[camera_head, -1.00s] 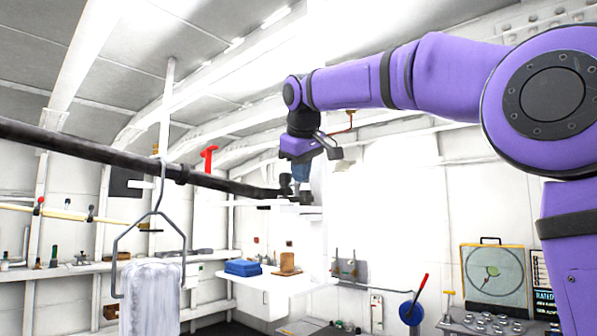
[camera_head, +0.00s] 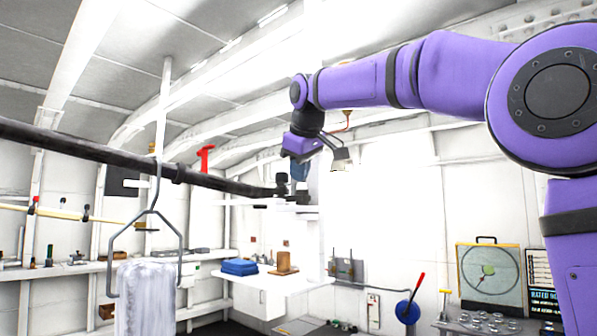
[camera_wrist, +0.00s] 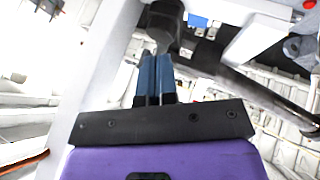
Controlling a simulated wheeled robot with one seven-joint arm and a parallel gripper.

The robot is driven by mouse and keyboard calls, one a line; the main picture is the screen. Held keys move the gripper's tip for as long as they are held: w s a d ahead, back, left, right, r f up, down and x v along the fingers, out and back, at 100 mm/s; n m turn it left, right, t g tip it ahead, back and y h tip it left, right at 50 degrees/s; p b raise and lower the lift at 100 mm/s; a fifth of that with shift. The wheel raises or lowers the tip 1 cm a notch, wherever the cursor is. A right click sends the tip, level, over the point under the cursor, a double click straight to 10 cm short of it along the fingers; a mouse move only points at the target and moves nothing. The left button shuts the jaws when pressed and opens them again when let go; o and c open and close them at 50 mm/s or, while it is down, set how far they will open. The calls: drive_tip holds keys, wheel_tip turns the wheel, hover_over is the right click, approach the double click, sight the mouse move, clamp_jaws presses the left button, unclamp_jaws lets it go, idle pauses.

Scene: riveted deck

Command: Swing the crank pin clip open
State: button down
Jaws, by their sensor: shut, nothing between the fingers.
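My gripper (camera_head: 300,172) is at the end of the purple arm, just above the end of a long dark bar. Its blue fingers (camera_wrist: 156,60) are together in the wrist view, with nothing between them. A dark fitting (camera_head: 281,186) stands at the bar's end, close beside the fingertips. In the wrist view a dark rounded fitting (camera_wrist: 165,18) is just beyond the fingertips; I cannot tell whether they touch it. The crank pin clip cannot be made out for certain; it may be part of this dark fitting. Its open or shut state is not visible.
The long dark bar (camera_head: 120,158) crosses from the left. A red-handled blue wheel (camera_head: 408,312) and a yellow-framed dial panel (camera_head: 489,272) stand lower right. Blue folded cloth (camera_head: 240,267) lies on a wall shelf.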

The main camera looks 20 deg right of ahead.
drive_tip(key=shift+d, duration=0.3)
drive_tip(key=shift+w+d, duration=0.1)
drive_tip(key=shift+d, duration=0.15)
drive_tip(key=shift+w+d, duration=0.15)
drive_tip(key=shift+d, duration=0.15)
drive_tip(key=shift+w+d, duration=0.15)
drive_tip(key=shift+d, duration=0.05)
idle(0.5)
